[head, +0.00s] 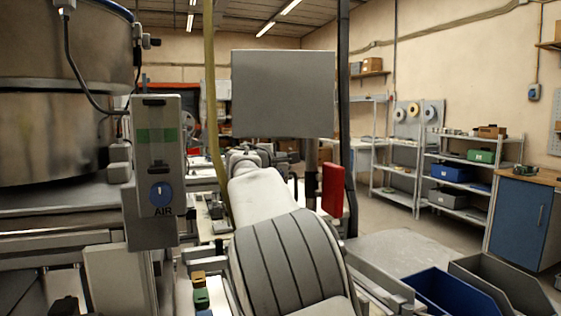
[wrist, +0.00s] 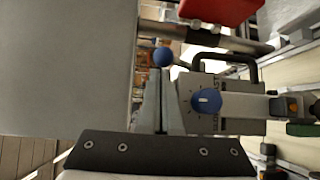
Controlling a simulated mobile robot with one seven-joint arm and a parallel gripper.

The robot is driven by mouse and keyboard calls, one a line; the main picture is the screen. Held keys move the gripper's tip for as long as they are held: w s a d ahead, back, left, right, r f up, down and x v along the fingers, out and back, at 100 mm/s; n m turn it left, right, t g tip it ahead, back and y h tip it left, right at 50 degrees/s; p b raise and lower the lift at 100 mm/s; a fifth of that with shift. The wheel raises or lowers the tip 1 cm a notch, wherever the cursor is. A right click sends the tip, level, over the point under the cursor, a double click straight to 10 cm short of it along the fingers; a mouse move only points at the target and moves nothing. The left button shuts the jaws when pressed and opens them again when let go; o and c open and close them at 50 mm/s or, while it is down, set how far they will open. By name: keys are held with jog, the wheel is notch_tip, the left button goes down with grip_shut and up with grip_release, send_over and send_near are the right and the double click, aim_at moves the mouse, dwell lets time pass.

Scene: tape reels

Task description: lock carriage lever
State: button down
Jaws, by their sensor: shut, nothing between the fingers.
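In the wrist view a blue ball knob (wrist: 163,57), which looks like the end of the carriage lever, shows just beyond my fingertips. My gripper (wrist: 160,76) is shut and empty, its two fingers together and pointing at the knob. I cannot tell whether the fingertips touch it. Most of the lever's shaft is hidden, so its angle is unclear. Right of the fingers is a grey box with a blue dial (wrist: 206,101). In the head view my own arm reaches forward and hides the lever and the fingers.
A large grey panel (wrist: 65,70) fills the wrist view's left side; the panel (head: 283,93) also stands ahead in the head view. A red part (wrist: 215,9) and a metal rod (wrist: 205,37) lie beyond the knob. An AIR control box (head: 158,160) stands left of my arm.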

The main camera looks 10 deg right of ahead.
jog(key=b+v, duration=0.1)
jog(key=v, duration=0.8)
jog(key=shift+a, duration=0.2)
jog(key=s+d+f+m+g+y, duration=0.25)
jog(key=s+d+f, duration=0.3)
jog(key=s, duration=0.35)
jog(key=s+d+f+m+g+y, duration=0.1)
jog(key=s+d+f+m+g, duration=0.3)
jog(key=s+d, duration=0.35)
jog(key=s+a+f+m+g+y, duration=0.1)
jog(key=s+a+f+m+y, duration=0.1)
jog(key=s+f, duration=0.5)
jog(key=s+a+f+m+g+y, duration=0.1)
jog(key=s+a+f+m, duration=0.2)
jog(key=s, duration=0.8)
jog(key=s+a+f+m+g+y, duration=0.1)
jog(key=s+a+f+y, duration=0.1)
jog(key=s+f, duration=0.55)
notch_tip(320, 180, up, 17)
jog(key=s+p, duration=0.1)
jog(key=p, duration=1.4)
jog(key=shift+s+a, duration=0.2)
jog(key=shift+a, duration=0.2)
